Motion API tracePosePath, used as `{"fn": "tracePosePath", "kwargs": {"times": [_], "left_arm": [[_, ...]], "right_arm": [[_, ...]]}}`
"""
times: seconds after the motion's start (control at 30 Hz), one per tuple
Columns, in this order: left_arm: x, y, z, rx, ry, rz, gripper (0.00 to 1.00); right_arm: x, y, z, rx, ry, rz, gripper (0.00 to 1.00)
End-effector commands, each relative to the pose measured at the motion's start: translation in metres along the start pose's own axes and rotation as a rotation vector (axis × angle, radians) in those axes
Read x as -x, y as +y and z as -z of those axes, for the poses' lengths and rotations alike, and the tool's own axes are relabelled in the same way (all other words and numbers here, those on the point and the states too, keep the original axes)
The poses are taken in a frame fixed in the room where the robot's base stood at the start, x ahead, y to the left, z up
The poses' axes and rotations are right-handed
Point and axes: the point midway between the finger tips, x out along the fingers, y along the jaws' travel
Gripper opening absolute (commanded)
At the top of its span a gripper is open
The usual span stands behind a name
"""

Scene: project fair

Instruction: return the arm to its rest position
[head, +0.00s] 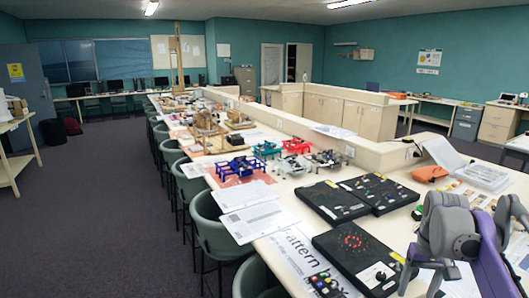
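My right arm (489,262), grey and purple, is bent at the lower right of the head view, over the near right part of the long table (380,235). Its gripper (421,275) points down, with two thin fingers apart and nothing seen between them. The fingers are just right of the nearest black board. I cannot tell their height above the table. My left arm and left gripper are not in view.
Black boards (333,201) with small parts, white sheets (258,221), an orange pouch (429,173) and a clear parts case (482,177) lie near the arm. Green chairs (219,223) line the table's left side. The dark floor (110,220) at left is clear.

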Motion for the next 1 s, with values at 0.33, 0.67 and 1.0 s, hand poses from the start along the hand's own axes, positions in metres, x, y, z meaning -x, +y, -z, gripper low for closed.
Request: {"fn": "tracePosePath", "kwargs": {"times": [0.33, 0.67, 1.0], "left_arm": [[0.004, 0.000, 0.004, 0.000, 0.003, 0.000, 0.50], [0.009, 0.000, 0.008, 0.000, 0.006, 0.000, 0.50], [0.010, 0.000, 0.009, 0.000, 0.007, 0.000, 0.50]], "right_arm": [[-0.030, -0.069, -0.077, 0.103, 0.155, -0.001, 0.68], [-0.111, -0.121, -0.198, 0.228, 0.365, 0.041, 0.68], [-0.154, -0.131, -0.245, 0.272, 0.450, 0.071, 0.68]]}}
